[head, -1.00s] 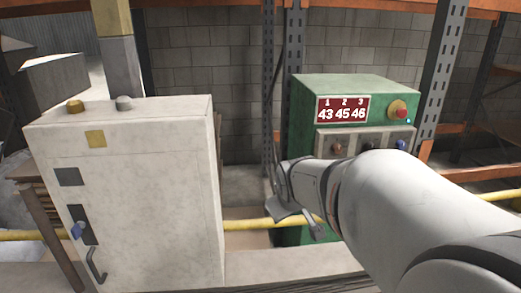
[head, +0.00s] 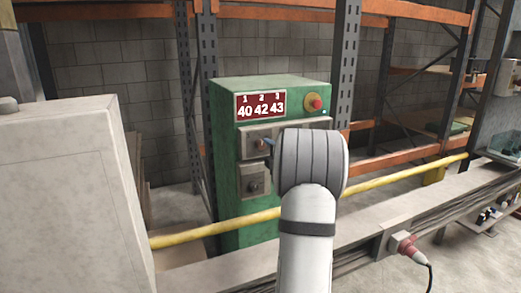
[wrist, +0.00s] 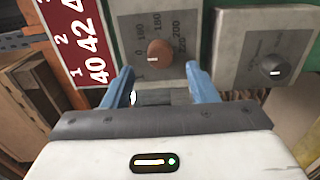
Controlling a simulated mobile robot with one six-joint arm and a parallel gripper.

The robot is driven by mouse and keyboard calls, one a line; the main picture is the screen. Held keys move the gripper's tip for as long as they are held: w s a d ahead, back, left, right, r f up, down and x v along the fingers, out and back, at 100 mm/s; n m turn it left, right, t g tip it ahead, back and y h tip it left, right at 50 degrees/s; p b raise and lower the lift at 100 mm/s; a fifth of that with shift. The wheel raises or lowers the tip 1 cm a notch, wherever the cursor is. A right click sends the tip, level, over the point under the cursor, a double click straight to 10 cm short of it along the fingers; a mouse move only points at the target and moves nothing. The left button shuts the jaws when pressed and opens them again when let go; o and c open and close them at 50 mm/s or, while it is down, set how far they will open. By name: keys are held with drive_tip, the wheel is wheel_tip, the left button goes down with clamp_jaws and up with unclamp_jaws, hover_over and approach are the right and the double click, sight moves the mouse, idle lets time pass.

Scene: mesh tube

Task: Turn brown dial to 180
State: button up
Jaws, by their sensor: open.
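The brown dial (wrist: 160,53) is a round knob on a grey panel with a printed scale; 180 and 200 can be read beyond it in the wrist view. A short pale mark shows on its near side, away from those numbers. My gripper (wrist: 160,84) has its two blue fingers apart, just short of the dial and roughly lined up with it; neither visibly touches it.
A red display (head: 260,105) reads 40, 42, 43. A red button (head: 315,103) sits right of it. A dark dial (wrist: 272,66) is on a separate panel, below the brown dial in the head view. A yellow rail (head: 390,177) crosses at the cabinet. A white cabinet (head: 60,190) stands left.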

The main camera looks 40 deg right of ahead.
sight(262, 146)
drive_tip(key=shift+x, duration=2.35)
drive_tip(key=shift+c, duration=0.2)
drive_tip(key=c, duration=0.9)
drive_tip(key=shift+a+f, duration=0.1)
drive_tip(key=shift+a, duration=0.15)
drive_tip(key=shift+c, duration=0.2)
drive_tip(key=shift+s+d+m, duration=0.1)
drive_tip(key=shift+d+m, duration=0.05)
drive_tip(key=shift+m, duration=0.15)
